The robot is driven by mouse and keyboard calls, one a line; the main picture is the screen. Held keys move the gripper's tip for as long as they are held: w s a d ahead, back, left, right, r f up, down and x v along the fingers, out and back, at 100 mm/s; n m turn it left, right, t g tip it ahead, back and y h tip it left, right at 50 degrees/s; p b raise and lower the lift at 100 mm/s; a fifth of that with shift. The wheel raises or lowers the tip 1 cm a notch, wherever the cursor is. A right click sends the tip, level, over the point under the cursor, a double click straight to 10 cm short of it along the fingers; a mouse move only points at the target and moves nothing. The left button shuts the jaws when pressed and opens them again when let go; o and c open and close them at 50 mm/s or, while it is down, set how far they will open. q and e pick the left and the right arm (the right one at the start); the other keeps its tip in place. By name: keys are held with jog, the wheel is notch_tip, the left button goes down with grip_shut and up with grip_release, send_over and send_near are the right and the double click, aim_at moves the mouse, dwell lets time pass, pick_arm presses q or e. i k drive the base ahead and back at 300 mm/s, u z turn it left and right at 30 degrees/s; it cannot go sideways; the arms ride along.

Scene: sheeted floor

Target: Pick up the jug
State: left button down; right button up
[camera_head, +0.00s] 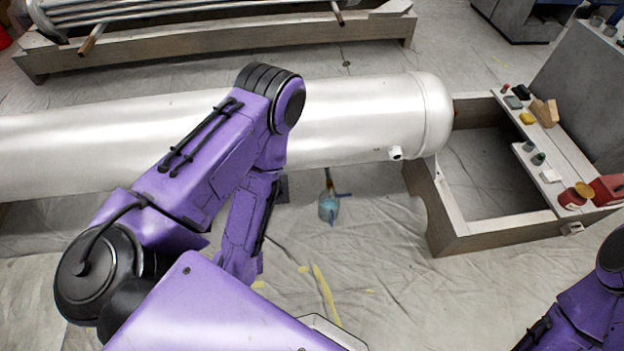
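A small clear container with blue-green contents (328,207) is on the sheeted floor, just in front of the silver tank; it may be the jug, but it is too small to be sure. A brown stick-like part and a blue piece show at its top. My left arm reaches up and bends down to the left of this container. Its gripper fingers cannot be made out, hidden behind or below the arm. My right arm shows only at the bottom right corner, with its gripper out of the picture.
A long silver tank (360,115) lies across the middle. A wooden frame (492,228) stands at its right end, with a plank holding small items and a red object (608,189). Sheeted floor (400,300) is open in front.

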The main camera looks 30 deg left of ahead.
aim_at(329, 211)
jog(key=u, duration=0.75)
jog(key=i, duration=0.5)
jog(key=z, duration=1.4)
jog(key=k, duration=0.3)
jog(key=u, duration=0.75)
jog(key=i, duration=0.2)
jog(key=z, duration=0.5)
